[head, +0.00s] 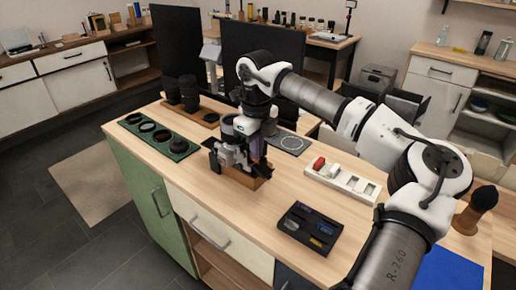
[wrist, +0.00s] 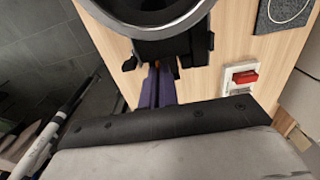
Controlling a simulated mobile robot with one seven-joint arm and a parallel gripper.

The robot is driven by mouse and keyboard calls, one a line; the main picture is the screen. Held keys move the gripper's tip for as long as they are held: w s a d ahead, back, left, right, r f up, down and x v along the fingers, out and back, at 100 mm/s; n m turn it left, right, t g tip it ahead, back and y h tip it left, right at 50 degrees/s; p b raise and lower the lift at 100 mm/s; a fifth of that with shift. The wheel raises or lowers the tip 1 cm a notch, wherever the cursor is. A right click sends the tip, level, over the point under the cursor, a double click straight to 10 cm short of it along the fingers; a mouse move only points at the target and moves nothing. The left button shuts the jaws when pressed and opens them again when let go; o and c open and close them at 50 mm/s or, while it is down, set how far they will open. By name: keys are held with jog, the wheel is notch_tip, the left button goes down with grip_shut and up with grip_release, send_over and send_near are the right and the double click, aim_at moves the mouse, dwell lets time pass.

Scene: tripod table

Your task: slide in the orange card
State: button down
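My gripper (head: 238,158) is low over the table, at a brown block (head: 247,178) with dark parts around it. Whether it touches the block is unclear. Its fingertips are hidden among dark parts, so I cannot tell whether it is open or shut. In the wrist view, two purple strips (wrist: 158,88) stand close together below a dark ring-shaped part, with a tiny orange spot beside them. I cannot make out an orange card for sure. A black tray (head: 291,206) holds several small flat pieces, one of them yellow-orange (head: 316,243).
A white slotted holder (head: 330,172) with a red block (head: 319,163) stands right of my gripper; the red block also shows in the wrist view (wrist: 245,78). A green tray (head: 176,155) holds dark rings at left. Black lenses (head: 188,92) stand behind. The front left tabletop is bare.

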jog(key=shift+w+a, duration=0.4)
jog(key=shift+a, duration=0.15)
dwell(0.4)
jog(key=c, duration=2)
grip_release()
jog(key=shift+s, duration=0.1)
jog(key=shift+s+d, duration=0.5)
jog(key=shift+d, duration=0.2)
jog(key=shift+s+d, duration=0.45)
jog(key=shift+d, duration=0.25)
jog(key=o, duration=0.6)
jog(key=shift+c, duration=0.2)
jog(key=shift+r, duration=0.15)
jog(key=shift+r+p, duration=1.7)
jog(key=shift+r, duration=1.2)
